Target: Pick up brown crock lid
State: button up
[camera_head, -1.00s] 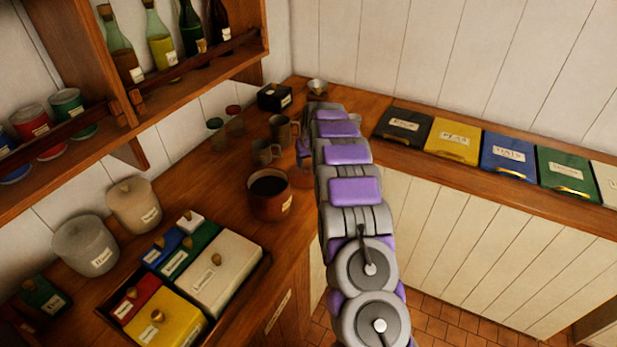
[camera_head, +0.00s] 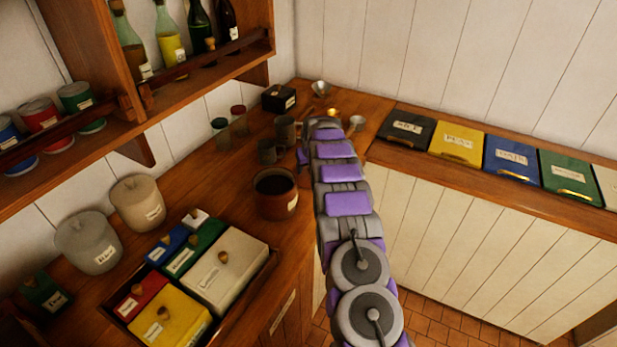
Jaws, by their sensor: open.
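The brown crock (camera_head: 276,206) stands on the wooden counter left of my arm. Its top is uncovered and its inside looks dark. A small brown patch (camera_head: 305,178) shows just right of the crock, mostly hidden by my arm; I cannot tell whether it is the lid. My arm reaches away over the counter's inner edge. Only a purple sliver of my gripper (camera_head: 302,156) shows at the arm's left side, low behind the crock's right edge. The jaws are open, and the fingertips are hidden behind the arm.
Grey mugs (camera_head: 284,129) stand behind the crock. Small metal funnels (camera_head: 357,123) and a black box (camera_head: 278,98) are in the back corner. A tray of coloured boxes (camera_head: 262,280) and pale canisters (camera_head: 138,203) stand nearer. A bottle shelf (camera_head: 200,75) overhangs the left.

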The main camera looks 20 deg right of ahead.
jog(key=shift+d, duration=0.1)
jog(key=shift+c, duration=0.5)
jog(key=shift+d+f, duration=0.15)
jog(key=shift+d, duration=0.75)
jog(key=c, duration=0.6)
jog(key=shift+a, duration=0.2)
jog(key=c, duration=0.3)
jog(key=shift+a, duration=0.5)
grip_shut()
